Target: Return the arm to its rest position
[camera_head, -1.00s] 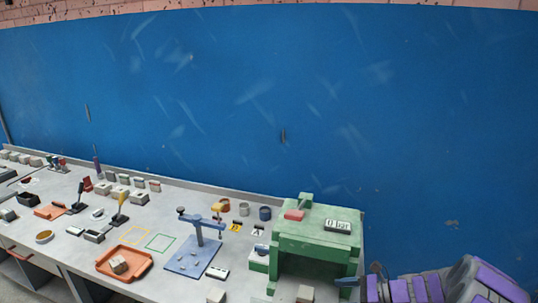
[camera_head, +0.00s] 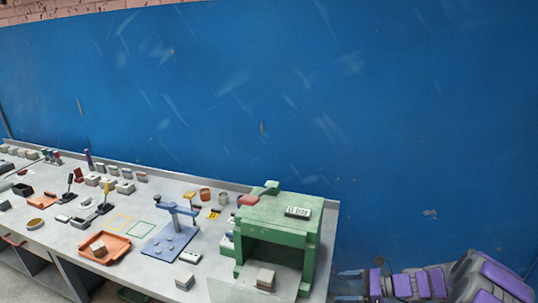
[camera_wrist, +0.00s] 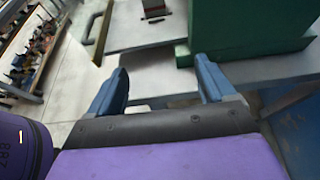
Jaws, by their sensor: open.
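My arm, purple and grey, shows at the bottom right of the head view, off the right end of the bench. My gripper (camera_head: 350,285) is at its left end, beside the green press (camera_head: 275,225). In the wrist view my gripper (camera_wrist: 167,88) has its two blue fingers wide apart with nothing between them. Beyond the fingers are the edge of the bench and the base of the green press (camera_wrist: 235,28). A beige block (camera_head: 265,278) stands on a plate at the front opening of the press.
The grey bench (camera_head: 190,270) runs left, with an orange tray (camera_head: 118,247) holding a block, a blue fixture (camera_head: 170,243) and several small parts. A blue wall (camera_head: 300,100) stands behind. The press's right side is close to my gripper.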

